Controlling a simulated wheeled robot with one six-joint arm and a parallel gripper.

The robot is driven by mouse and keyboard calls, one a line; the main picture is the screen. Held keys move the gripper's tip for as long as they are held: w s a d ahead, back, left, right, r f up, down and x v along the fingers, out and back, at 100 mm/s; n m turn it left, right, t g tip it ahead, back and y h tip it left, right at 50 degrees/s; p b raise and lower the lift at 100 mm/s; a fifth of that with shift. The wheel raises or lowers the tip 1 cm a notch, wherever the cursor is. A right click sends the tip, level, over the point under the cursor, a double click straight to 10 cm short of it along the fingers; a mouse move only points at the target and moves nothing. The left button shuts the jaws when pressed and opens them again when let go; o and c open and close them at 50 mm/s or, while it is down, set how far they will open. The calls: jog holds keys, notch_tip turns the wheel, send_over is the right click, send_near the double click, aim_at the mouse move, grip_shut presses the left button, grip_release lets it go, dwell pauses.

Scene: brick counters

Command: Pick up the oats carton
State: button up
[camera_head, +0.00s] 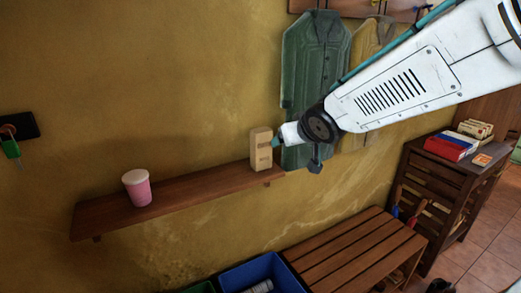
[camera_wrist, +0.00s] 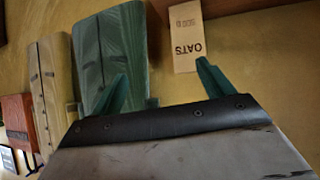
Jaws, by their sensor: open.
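The oats carton (camera_head: 260,150) is a tan upright box standing near the right end of a wooden wall shelf. In the wrist view the carton (camera_wrist: 186,38) appears upside down, with "OATS" lettering facing me. My gripper (camera_head: 276,142) is just right of the carton in the head view. In the wrist view my gripper (camera_wrist: 160,72) is open, with two green fingers spread apart and nothing between them. The carton lies beyond the fingertips, nearer the right finger. I cannot tell whether a finger touches it.
The shelf (camera_head: 180,193) also bears a pink cup with a pale lid (camera_head: 136,187) further left. Jackets (camera_head: 315,75) hang on the wall behind my arm. A slatted bench (camera_head: 355,250) and a blue bin (camera_head: 262,275) stand below. A dark cabinet (camera_head: 436,190) is at right.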

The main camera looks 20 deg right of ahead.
aim_at(258, 132)
jog(key=w+a+y, duration=0.1)
jog(key=w, duration=0.1)
jog(key=w+a+n+t+y, duration=0.1)
jog(key=w, duration=0.1)
jog(key=w+a+t+y, duration=0.1)
jog(key=w+a, duration=0.1)
jog(key=shift+w+n, duration=0.3)
jog(key=shift+w, duration=0.05)
jog(key=x, duration=0.7)
jog(key=shift+w+a+f, duration=0.1)
jog(key=shift+w+f, duration=0.05)
jog(key=shift+w, duration=0.15)
jog(key=shift+c, duration=0.3)
jog(key=c, duration=1.2)
jog(key=shift+c, duration=0.2)
